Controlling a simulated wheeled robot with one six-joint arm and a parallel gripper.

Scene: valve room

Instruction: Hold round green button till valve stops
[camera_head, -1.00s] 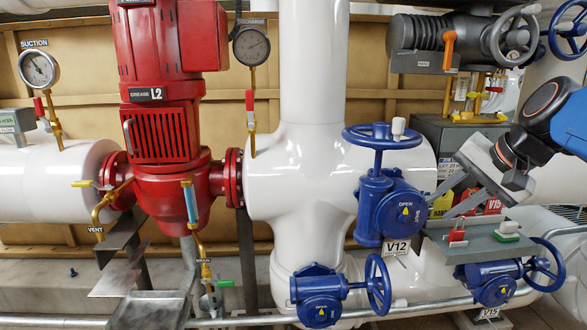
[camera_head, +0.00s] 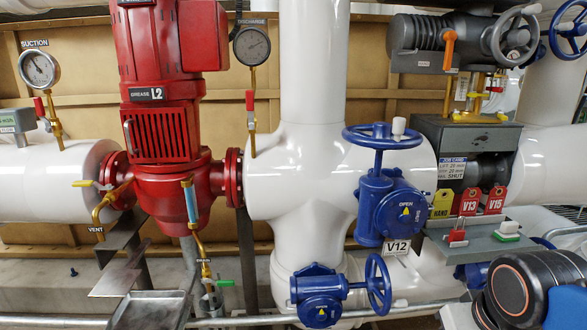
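My gripper (camera_head: 460,316) is at the bottom right corner, below the shelf and apart from the button. Only a pale part of its body shows by my dark wrist; its fingertips are cut off by the lower edge, so its opening is hidden. The blue valve labelled V12 (camera_head: 390,205) stands left of the shelf.
Red tags V13 (camera_head: 469,202) and V15 (camera_head: 495,200) and a yellow HAND tag (camera_head: 441,205) hang above the shelf. A grey actuator with a handwheel (camera_head: 514,36) is higher up. A blue handwheel (camera_head: 378,285) stands lower left.

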